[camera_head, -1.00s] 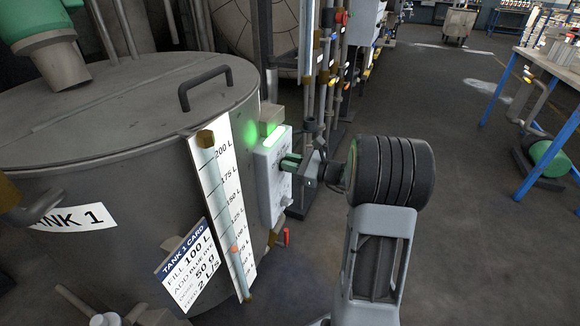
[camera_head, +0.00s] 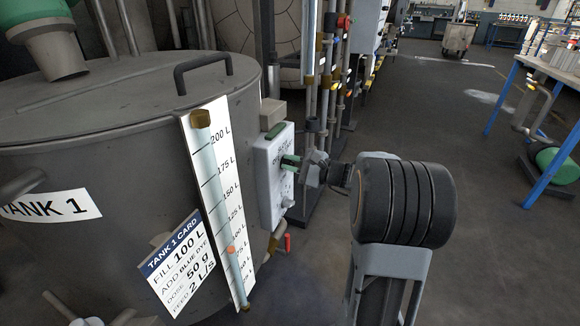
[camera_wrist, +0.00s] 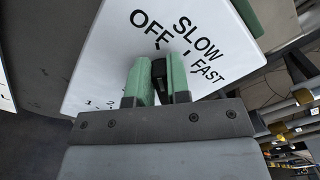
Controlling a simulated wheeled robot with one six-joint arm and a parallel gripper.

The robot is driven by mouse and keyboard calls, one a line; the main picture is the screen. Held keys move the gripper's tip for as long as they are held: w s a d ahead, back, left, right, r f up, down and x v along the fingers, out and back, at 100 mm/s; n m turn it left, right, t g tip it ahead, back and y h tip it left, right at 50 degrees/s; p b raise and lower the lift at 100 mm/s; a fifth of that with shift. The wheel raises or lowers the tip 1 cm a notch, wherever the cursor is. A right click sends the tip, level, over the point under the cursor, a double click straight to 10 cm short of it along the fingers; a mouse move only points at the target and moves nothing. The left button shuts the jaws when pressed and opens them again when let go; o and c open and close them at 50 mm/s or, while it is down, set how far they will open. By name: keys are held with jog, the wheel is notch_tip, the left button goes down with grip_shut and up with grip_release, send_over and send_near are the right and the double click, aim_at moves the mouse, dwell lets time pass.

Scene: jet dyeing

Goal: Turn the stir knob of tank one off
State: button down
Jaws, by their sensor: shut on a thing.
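The tank one control box (camera_head: 268,185) is a white panel on the side of the grey tank (camera_head: 110,150). In the wrist view its face (camera_wrist: 105,70) carries the words OFF, SLOW and FAST. My gripper (camera_head: 290,163) reaches the panel from the right. In the wrist view its green fingers (camera_wrist: 160,68) are closed around the dark stir knob (camera_wrist: 159,72), whose upper end lies near the OFF word. The fingers hide most of the knob. The lamp (camera_head: 275,130) on top of the box is dark green and unlit.
A level gauge (camera_head: 215,190) and the tank 1 card (camera_head: 180,262) stand left of the box. Pipes with valves (camera_head: 335,70) rise behind it. A blue-framed table (camera_head: 520,110) is at the right, with open floor between.

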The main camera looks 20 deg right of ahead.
dwell(0.4)
jog(key=c, duration=1.1)
grip_release()
jog(key=shift+s+d+r, duration=0.1)
jog(key=shift+s+d, duration=0.3)
jog(key=p+v, duration=0.4)
jog(key=v, duration=0.8)
jog(key=shift+s+d, duration=0.25)
jog(key=shift+s, duration=0.1)
